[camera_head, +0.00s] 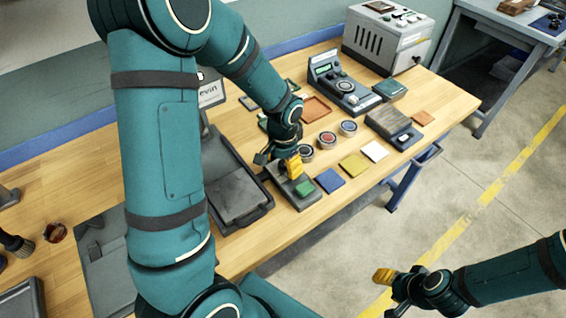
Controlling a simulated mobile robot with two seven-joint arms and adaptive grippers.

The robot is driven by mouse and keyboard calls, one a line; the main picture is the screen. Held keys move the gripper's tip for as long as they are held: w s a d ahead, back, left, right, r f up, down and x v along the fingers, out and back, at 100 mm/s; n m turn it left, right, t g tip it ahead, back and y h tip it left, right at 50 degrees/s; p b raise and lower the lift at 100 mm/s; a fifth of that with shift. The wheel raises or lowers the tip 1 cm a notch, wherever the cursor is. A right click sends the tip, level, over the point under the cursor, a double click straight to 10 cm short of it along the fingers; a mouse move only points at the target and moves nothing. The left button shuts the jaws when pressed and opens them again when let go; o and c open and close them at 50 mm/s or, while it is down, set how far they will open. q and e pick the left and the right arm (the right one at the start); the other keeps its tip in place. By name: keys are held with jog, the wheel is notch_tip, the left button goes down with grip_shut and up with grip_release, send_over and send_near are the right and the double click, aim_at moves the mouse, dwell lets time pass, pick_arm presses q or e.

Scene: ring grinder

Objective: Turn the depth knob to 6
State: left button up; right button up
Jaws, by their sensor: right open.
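A dark grey machine (327,71) with a small green display and a round dial (343,86) on its sloped top stands toward the back of the wooden bench. The dial may be the depth knob; its markings are too small to read. My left gripper (292,168), with yellow fingertips, points down over a grey block that carries a green pad (303,187), in front of the machine and apart from it. Whether its fingers are open or touch the block cannot be made out. My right gripper (384,276) is open over the floor, away from the bench.
Coloured square pads, including blue (330,181), yellow (354,165) and white (375,151), lie along the bench's front edge. Several round tins (327,140) sit behind them. A light grey vented box (383,38) stands at the back. An open black case (236,190) lies left of my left gripper.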

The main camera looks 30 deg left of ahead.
aim_at(283, 164)
pick_arm(q)
notch_tip(283, 164, up, 12)
dwell(0.6)
dwell(0.4)
